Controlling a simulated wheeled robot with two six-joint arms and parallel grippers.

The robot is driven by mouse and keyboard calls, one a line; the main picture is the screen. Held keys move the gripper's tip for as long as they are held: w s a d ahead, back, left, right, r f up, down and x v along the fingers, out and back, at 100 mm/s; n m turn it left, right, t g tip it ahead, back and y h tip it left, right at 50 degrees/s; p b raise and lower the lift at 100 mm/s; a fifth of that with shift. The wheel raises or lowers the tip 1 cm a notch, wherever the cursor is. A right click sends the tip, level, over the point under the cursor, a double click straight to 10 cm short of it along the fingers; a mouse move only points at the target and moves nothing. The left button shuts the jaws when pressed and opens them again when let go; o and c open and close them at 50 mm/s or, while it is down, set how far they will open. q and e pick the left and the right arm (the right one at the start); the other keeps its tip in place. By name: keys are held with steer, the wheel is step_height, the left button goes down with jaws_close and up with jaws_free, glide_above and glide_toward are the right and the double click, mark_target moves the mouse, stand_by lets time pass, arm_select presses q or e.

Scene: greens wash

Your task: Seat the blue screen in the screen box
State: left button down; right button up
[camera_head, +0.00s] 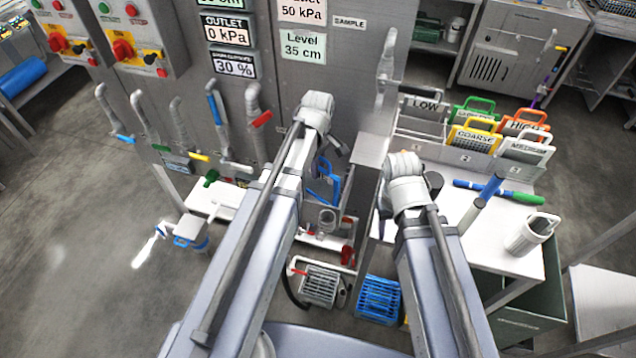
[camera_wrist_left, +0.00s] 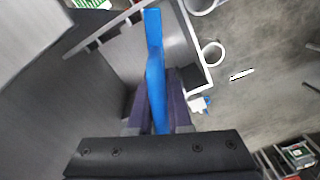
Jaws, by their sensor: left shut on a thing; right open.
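The blue screen (camera_head: 326,187) hangs from my left gripper (camera_head: 331,158) in the head view, partly hidden by the arm. In the left wrist view the blue screen (camera_wrist_left: 155,70) shows nearly edge-on, held between the dark finger pads of my left gripper (camera_wrist_left: 158,100). An open grey metal box, likely the screen box (camera_head: 341,212), lies around and below the screen; its rim (camera_wrist_left: 188,45) shows in the wrist view. I cannot tell whether the screen sits in its slots. My right gripper (camera_head: 409,200) is open over the white table, its fingers mostly hidden by the arm.
A blue crate (camera_head: 378,298) and a grey grated basket (camera_head: 320,285) are below. A grey control panel with handles (camera_head: 235,85) rises behind.

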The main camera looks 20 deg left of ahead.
arm_select(q)
steer(key=shift+f+b, duration=2.3)
steer(key=shift+b, duration=0.05)
steer(key=shift+r, duration=0.15)
steer(key=c, duration=1.3)
jaws_free()
steer(key=shift+f, duration=0.25)
steer(key=o, duration=0.5)
steer(key=shift+r, duration=0.1)
steer(key=shift+c, duration=0.2)
